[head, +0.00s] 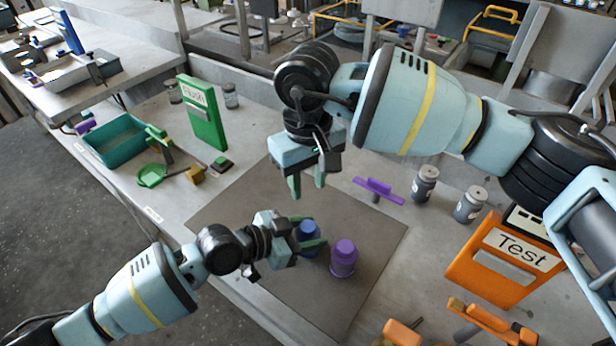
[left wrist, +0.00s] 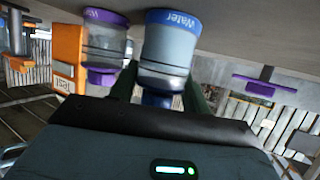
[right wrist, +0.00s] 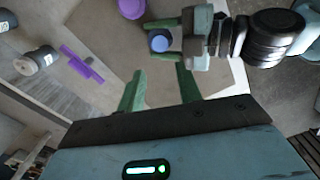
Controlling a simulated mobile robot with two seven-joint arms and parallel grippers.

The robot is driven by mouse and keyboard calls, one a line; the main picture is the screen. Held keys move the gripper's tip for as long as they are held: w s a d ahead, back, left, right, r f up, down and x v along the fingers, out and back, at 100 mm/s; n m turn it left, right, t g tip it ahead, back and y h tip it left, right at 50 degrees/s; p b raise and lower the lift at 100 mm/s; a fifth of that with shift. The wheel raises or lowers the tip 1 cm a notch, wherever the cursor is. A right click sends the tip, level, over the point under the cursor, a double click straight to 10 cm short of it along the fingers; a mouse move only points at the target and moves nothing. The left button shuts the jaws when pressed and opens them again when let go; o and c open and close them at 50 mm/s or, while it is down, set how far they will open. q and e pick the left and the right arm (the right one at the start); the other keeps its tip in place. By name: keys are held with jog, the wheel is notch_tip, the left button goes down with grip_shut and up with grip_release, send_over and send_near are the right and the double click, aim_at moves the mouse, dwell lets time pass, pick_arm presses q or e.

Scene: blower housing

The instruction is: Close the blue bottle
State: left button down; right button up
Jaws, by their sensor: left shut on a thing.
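The blue bottle (head: 308,228) stands on the grey mat (head: 225,208), with a blue top showing. My left gripper (head: 311,236) is shut on its side from the left. The left wrist view shows the bottle (left wrist: 168,55), labelled "Water", between the fingers, upside down in the picture. The right wrist view shows its round blue top (right wrist: 159,42) from above. I cannot tell how firmly any cap is seated. My right gripper (head: 306,183) points down, open and empty, above the mat and behind the bottle. Its fingers are apart in the right wrist view (right wrist: 158,88).
A purple bottle (head: 343,258) stands close to the right of the blue one. A purple tool (head: 379,190), two grey jars (head: 425,182), (head: 470,205) and an orange "Test" box (head: 500,262) are further right. A green panel (head: 202,112) and teal tray (head: 116,138) are at left.

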aim_at(307, 226)
notch_tip(307, 226, down, 12)
jog(key=shift+r, duration=0.1)
dwell(0.5)
jog(key=c, duration=0.7)
jog(key=m, duration=0.9)
jog(key=shift+m, duration=0.4)
jog(key=o, duration=1.1)
jog(key=shift+c, duration=0.2)
jog(key=shift+a, duration=0.1)
